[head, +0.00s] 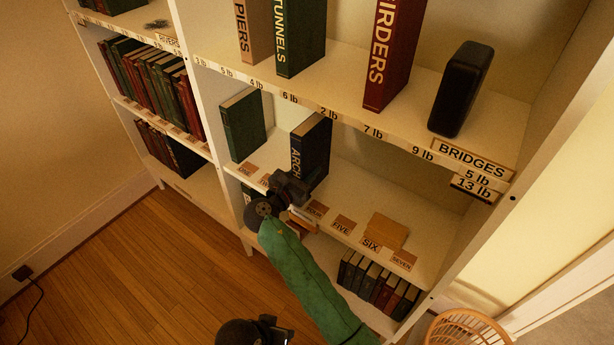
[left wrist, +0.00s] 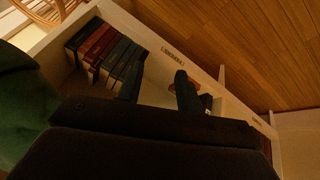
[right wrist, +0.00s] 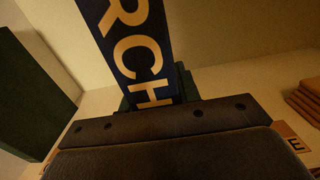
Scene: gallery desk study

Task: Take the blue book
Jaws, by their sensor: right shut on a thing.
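The blue book (head: 311,145), with pale letters "ARCH" on its spine, stands upright on the middle shelf; its foot is hidden behind my gripper. In the right wrist view its spine (right wrist: 130,45) rises between my fingers. My right gripper (head: 303,182) is shut on the lower part of this book. My left gripper (head: 268,331) is low at the bottom of the head view, away from the book. In the left wrist view its fingers (left wrist: 158,88) are spread with nothing seen between them, facing the bottom shelf.
A green book (head: 243,124) stands to the left of the blue book, with a gap. A flat tan block (head: 386,232) lies to the right. Number cards line the shelf edge. The upper shelf (head: 340,65) overhangs with large books and a black object (head: 461,88).

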